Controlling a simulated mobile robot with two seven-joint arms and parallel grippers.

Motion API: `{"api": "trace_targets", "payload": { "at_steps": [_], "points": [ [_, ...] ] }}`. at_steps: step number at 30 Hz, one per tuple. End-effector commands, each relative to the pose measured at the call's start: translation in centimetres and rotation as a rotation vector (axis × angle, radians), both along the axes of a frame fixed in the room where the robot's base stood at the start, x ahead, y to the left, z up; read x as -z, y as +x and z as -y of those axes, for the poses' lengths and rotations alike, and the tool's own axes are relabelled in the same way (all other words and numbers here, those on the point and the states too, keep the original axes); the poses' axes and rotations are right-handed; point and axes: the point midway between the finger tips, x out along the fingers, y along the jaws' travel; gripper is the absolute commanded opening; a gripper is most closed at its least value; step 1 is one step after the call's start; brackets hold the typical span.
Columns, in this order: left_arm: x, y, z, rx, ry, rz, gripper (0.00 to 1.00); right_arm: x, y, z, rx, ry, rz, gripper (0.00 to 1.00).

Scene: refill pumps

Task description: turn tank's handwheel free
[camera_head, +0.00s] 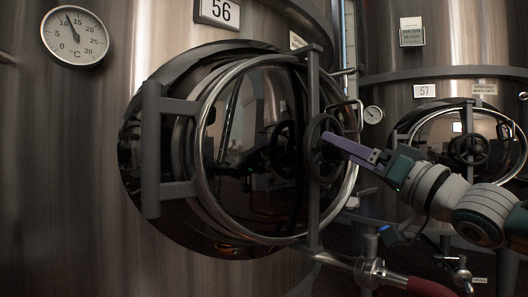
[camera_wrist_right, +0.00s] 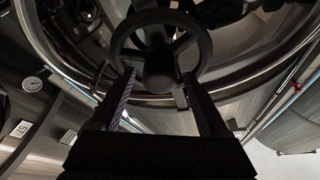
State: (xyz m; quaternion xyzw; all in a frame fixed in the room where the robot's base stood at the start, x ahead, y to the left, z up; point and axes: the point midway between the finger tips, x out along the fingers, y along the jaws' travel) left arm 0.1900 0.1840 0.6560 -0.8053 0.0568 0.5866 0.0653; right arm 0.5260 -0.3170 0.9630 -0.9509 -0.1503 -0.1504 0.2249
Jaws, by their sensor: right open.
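The tank's dark handwheel (camera_head: 318,158) is mounted on the upright bar (camera_head: 313,90) across the round glass door (camera_head: 255,130) of the tank marked 56. The wheel shows at the top of the right wrist view (camera_wrist_right: 122,40), with its spokes and round hub (camera_wrist_right: 160,68). My right gripper (camera_head: 328,140) reaches in from the right, its purplish fingers at the wheel. In the wrist view its fingers (camera_wrist_right: 160,82) are apart, one on each side of the hub, near the lower rim. I cannot tell whether they touch the wheel. My left gripper is not in view.
A grey hinge frame (camera_head: 152,150) stands out at the door's left. A thermometer (camera_head: 75,36) is at upper left.

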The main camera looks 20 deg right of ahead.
Motion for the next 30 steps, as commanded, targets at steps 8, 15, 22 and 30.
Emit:
{"api": "trace_targets", "payload": {
  "at_steps": [8, 15, 22, 30],
  "points": [
    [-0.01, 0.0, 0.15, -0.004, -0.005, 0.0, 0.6, 0.02, -0.02, 0.01, 0.0, 0.0, 0.0, 0.55],
    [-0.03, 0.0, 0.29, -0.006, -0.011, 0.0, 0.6, 0.02, -0.03, 0.02, 0.0, 0.0, 0.0, 0.28],
    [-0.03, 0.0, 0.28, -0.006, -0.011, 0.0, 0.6, 0.02, -0.03, 0.02, 0.0, 0.0, 0.0, 0.02],
    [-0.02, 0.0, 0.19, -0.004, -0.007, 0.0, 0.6, 0.02, -0.03, 0.02, 0.0, 0.0, 0.0, 0.0]
  ]
}}
